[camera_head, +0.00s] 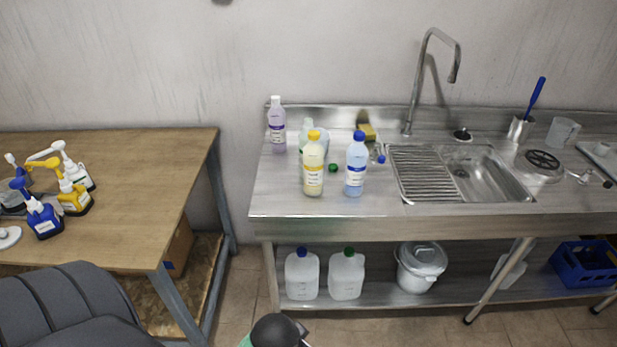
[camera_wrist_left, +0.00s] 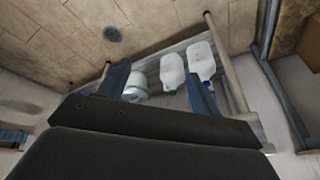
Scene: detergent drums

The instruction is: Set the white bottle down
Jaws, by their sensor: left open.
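Two white jugs stand upright on the lower shelf under the sink counter. One has a blue cap (camera_head: 302,275); the other has a green cap (camera_head: 346,275). In the left wrist view, which is upside down, the green-capped jug (camera_wrist_left: 172,70) and the blue-capped jug (camera_wrist_left: 201,60) show beyond my fingers. My left gripper (camera_wrist_left: 158,70) is open, with nothing held between its fingers, and apart from the jugs. A dark rounded part at the bottom of the head view may belong to my arm. My right gripper is not in view.
On the counter stand a yellow-capped bottle (camera_head: 313,165), a blue-capped bottle (camera_head: 356,165) and a purple bottle (camera_head: 277,125), left of the sink (camera_head: 465,172). A white bucket (camera_head: 420,265) sits right of the jugs. A wooden table (camera_head: 130,190) with pump bottles is at left.

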